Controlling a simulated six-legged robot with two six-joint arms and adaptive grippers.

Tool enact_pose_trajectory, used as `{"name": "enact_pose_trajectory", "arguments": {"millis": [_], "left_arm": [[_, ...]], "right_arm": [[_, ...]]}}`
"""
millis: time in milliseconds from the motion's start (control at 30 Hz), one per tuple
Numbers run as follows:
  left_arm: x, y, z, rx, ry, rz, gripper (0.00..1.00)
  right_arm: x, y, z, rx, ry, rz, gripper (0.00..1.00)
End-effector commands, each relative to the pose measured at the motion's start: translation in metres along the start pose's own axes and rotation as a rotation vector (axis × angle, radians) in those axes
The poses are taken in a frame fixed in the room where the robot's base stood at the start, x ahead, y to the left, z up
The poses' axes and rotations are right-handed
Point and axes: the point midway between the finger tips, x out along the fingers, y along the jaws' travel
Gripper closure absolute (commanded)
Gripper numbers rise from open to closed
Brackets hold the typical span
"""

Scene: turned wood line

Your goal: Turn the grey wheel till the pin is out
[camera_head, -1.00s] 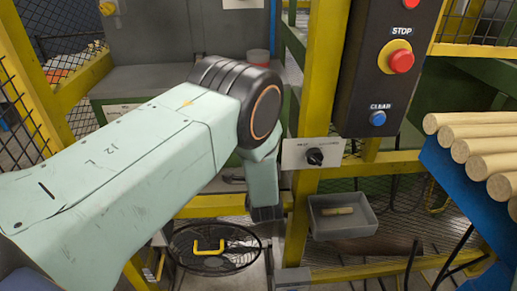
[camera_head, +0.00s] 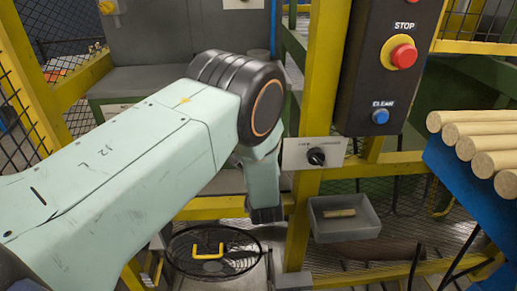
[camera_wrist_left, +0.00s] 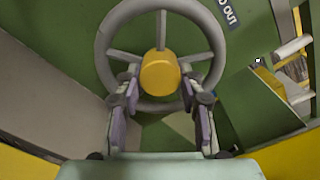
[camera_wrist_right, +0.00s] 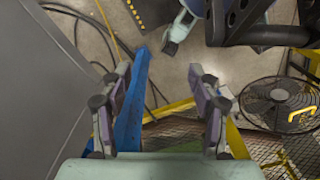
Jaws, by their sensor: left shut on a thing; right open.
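The grey wheel (camera_wrist_left: 212,35) fills the top of the left wrist view, with grey spokes and a yellow hub (camera_wrist_left: 160,73). My left gripper (camera_wrist_left: 160,88) is at the wheel's lower part, one finger on each side of the hub, and is shut on the wheel. The exact contact points are hard to see. A sign ending in "D OUT" (camera_wrist_left: 228,12) is on the green panel beside the wheel. I cannot make out the pin for certain. My right gripper (camera_wrist_right: 160,105) is open and empty above the floor. Neither gripper shows clearly in the head view.
A black control box with a red stop button (camera_head: 403,56) and blue button (camera_head: 380,116) hangs on a yellow post. Below are a selector knob (camera_head: 316,157) and a grey bin (camera_head: 365,227). Wooden rods (camera_head: 490,133) lie at right.

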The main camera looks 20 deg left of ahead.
Motion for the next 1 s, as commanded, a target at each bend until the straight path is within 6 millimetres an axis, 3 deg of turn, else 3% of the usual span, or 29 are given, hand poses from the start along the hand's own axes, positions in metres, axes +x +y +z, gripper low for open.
{"name": "enact_pose_trajectory", "arguments": {"millis": [633,667,900,1000], "left_arm": [[0.0002,0.0003,0.0006,0.045,-0.001,0.001,1.0],[0.0002,0.0003,0.0006,0.045,-0.001,0.001,0.59],[0.0002,0.0001,0.0004,0.044,-0.001,0.0,0.39],[0.0002,0.0,0.0003,0.044,-0.001,0.0,0.39]], "right_arm": [[0.001,0.0,0.0,0.0,0.0,0.0,0.39],[0.001,0.0,0.0,0.0,0.0,0.0,0.39],[0.001,0.0,0.0,0.0,0.0,0.0,0.39],[0.001,0.0,0.0,0.0,0.0,0.0,0.39]]}}
